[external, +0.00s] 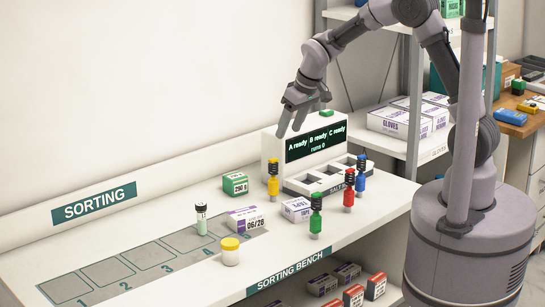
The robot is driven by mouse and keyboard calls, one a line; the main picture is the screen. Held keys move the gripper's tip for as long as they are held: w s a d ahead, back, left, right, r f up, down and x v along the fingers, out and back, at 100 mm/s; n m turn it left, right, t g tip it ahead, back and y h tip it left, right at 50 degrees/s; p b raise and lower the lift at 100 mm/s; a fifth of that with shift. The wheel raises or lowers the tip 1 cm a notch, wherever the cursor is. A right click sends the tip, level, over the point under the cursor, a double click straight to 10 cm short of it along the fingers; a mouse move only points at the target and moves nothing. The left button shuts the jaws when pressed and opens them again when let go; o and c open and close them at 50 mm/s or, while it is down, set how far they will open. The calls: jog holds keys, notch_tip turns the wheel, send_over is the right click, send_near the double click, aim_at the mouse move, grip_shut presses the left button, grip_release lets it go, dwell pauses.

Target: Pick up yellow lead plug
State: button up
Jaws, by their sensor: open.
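The yellow lead plug (273,178) stands upright on the white sorting bench (140,291), in front of the left end of the display box (275,155). It has a black ribbed top. My gripper (290,125) is open and empty. It hangs above the bench in front of the display box, higher in the picture than the yellow plug and a little to its right, and apart from it.
Green (316,215), red (349,189) and blue (361,177) plugs stand to the right. A green box (236,184), a tape box (296,209), a dated box (245,218), a vial (201,220) and a yellow-lidded jar (230,253) stand nearby. Numbered squares at left are mostly clear.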

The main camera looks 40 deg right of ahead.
aim_at(270, 174)
jog(key=b+x, duration=0.1)
jog(key=x, duration=0.5)
jog(key=b+x, duration=0.2)
jog(key=x, duration=0.4)
jog(key=shift+s+f, duration=0.2)
jog(key=x, duration=0.1)
jog(key=b+x, duration=0.1)
jog(key=x, duration=0.1)
jog(key=b+x, duration=0.1)
jog(key=x, duration=0.1)
jog(key=shift+a+f, duration=0.1)
jog(key=shift+a, duration=0.2)
jog(key=shift+w, duration=0.15)
jog(key=shift+c, duration=1.1)
grip_shut()
